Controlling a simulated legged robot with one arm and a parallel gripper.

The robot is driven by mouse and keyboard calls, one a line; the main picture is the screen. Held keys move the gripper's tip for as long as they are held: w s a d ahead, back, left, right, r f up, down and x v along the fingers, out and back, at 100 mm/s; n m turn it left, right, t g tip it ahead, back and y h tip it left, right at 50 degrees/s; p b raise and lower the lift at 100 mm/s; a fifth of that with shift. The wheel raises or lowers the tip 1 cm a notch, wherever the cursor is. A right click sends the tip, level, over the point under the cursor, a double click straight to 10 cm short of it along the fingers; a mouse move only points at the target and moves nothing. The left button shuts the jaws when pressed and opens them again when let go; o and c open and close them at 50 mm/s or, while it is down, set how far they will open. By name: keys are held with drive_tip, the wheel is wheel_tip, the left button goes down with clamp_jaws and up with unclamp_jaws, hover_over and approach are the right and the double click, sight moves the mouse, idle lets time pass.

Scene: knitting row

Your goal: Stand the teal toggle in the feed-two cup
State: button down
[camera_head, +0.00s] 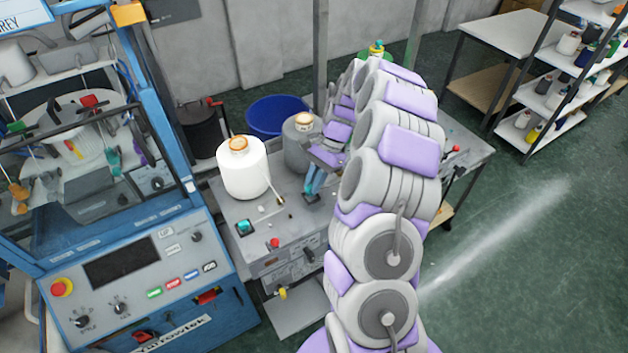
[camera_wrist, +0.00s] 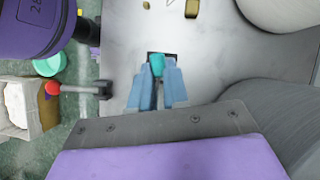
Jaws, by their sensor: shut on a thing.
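My gripper (camera_wrist: 157,72) points down over the grey metal top in the wrist view, its blue fingers shut on the teal toggle (camera_wrist: 156,64). The toggle's upper part shows between the fingertips. A dark square opening (camera_wrist: 172,56) lies right behind the toggle. I cannot tell whether the toggle is inside it or just above it, nor whether it is the feed-two cup. In the head view, my gripper (camera_head: 312,188) is low over the bench top beside the grey yarn cone, and the toggle is not clearly visible there.
A white yarn cone (camera_head: 242,170) and a grey yarn cone (camera_head: 297,148) stand close by. A teal square in a dark surround (camera_head: 243,227) and a red knob (camera_head: 274,243) are near the bench's front edge. A red-tipped lever (camera_wrist: 53,88) is left of my fingers.

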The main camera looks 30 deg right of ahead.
drive_tip(key=shift+f, duration=0.8)
drive_tip(key=shift+s+f, duration=0.2)
drive_tip(key=shift+f, duration=0.1)
drive_tip(key=c, duration=1.1)
unclamp_jaws()
drive_tip(key=shift+s+f, duration=0.15)
drive_tip(key=shift+o, duration=0.2)
drive_tip(key=v, duration=1.7)
drive_tip(key=shift+a, duration=0.25)
drive_tip(key=shift+p+v, duration=0.8)
drive_tip(key=shift+v, duration=0.05)
